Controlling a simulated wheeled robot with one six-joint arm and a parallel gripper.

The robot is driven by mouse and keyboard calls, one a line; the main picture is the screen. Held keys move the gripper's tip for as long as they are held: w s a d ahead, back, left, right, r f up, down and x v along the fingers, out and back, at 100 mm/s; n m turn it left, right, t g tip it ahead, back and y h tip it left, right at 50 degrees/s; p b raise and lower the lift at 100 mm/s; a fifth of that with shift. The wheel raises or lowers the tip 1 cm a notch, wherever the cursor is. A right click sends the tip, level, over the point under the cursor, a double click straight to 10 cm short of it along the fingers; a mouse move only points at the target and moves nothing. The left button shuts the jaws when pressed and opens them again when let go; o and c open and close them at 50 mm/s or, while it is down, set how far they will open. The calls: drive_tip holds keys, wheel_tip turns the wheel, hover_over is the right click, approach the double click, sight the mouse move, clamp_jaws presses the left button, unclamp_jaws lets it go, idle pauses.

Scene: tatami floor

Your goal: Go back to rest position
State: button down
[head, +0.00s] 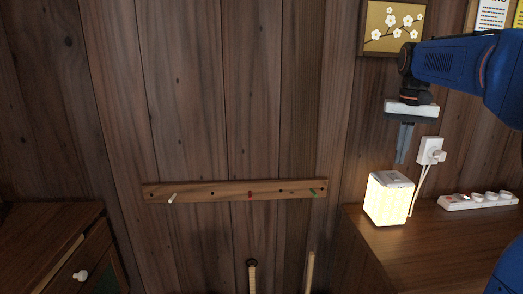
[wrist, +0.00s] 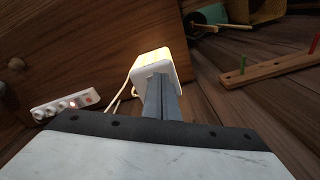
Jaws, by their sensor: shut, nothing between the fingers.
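My gripper (head: 402,160) hangs from my blue arm at the right of the head view, fingers pointing down. It is shut and empty. It appears just above and behind or beside the glowing lamp (head: 388,203) in that view; the exact gap is hard to tell. In the wrist view the closed fingers (wrist: 161,100) overlap the white lamp (wrist: 166,62), and I cannot tell whether they touch it.
The lamp stands on a wooden cabinet (head: 400,255) at right, with a power strip (head: 478,201) and a wall plug (head: 431,151) with a cord. A peg rail (head: 230,190) is on the wall. A picture (head: 393,27) hangs above. Another cabinet (head: 50,245) stands at left.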

drive_tip(key=s+a+f+n+t, duration=0.1)
drive_tip(key=s+a+f, duration=0.3)
drive_tip(key=s+f, duration=0.3)
drive_tip(key=s+a+f+n+t, duration=0.2)
drive_tip(key=s+a+f, duration=0.3)
drive_tip(key=s, duration=0.6)
drive_tip(key=s+a+f+n+t, duration=0.1)
drive_tip(key=s+a+f, duration=0.3)
drive_tip(key=s+f, duration=0.5)
drive_tip(key=shift+s+a+f+n, duration=0.2)
drive_tip(key=shift+s+f+n, duration=0.05)
drive_tip(key=shift+f+n, duration=0.25)
